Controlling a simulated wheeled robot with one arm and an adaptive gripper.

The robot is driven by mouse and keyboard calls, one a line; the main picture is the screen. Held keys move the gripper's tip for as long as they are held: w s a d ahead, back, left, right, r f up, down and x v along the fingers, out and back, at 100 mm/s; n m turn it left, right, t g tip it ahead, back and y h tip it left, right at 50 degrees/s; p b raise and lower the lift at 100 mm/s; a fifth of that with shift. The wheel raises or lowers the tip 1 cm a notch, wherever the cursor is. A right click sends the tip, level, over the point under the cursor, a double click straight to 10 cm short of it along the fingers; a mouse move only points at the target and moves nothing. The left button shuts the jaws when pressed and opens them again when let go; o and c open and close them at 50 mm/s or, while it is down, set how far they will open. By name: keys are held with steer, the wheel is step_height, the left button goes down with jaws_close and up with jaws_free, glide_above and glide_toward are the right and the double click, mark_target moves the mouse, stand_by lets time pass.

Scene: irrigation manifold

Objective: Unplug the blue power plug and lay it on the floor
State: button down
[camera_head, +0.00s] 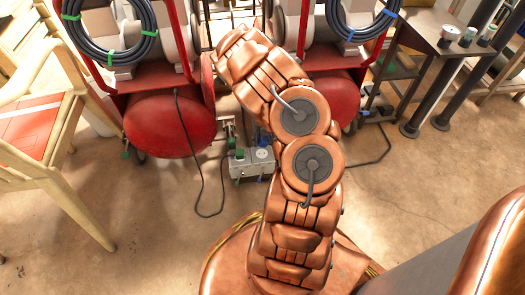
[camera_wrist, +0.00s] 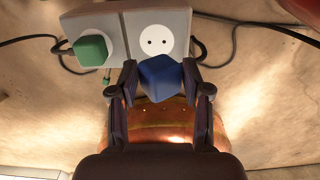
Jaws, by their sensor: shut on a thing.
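The blue power plug (camera_wrist: 160,78) is a blue block between the fingers of my gripper (camera_wrist: 160,82) in the wrist view. My gripper is shut on it. The plug shows just below a white round socket (camera_wrist: 157,40) whose two holes are bare, so it is out of that socket. The grey socket box (camera_wrist: 187,18) also shows in the head view (camera_head: 251,164), low between the red machines. In the head view my arm hides the gripper, and a small blue patch shows by the box; I cannot tell whether it is the plug.
A green plug (camera_wrist: 90,50) sits in the left socket of the box. Dark cables lie on the floor (camera_head: 170,215). Red tanks (camera_head: 170,125) stand behind, and a wooden chair (camera_head: 50,170) is at left. The floor in front of the chair and box is open.

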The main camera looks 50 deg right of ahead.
steer(key=shift+s+a+r+p, duration=0.1)
steer(key=shift+s+p, duration=0.35)
steer(key=shift+s, duration=0.3)
steer(key=shift+s+a+r+p, duration=0.1)
steer(key=shift+s+p, duration=0.3)
steer(key=shift+s, duration=0.35)
steer(key=shift+s+f, duration=0.15)
steer(key=shift+s, duration=0.1)
steer(key=s+a+b, duration=0.1)
steer(key=s+b, duration=0.8)
steer(key=s, duration=0.5)
steer(key=shift+a+r+b, duration=0.3)
steer(key=shift+r+b, duration=0.05)
steer(key=shift+r, duration=0.05)
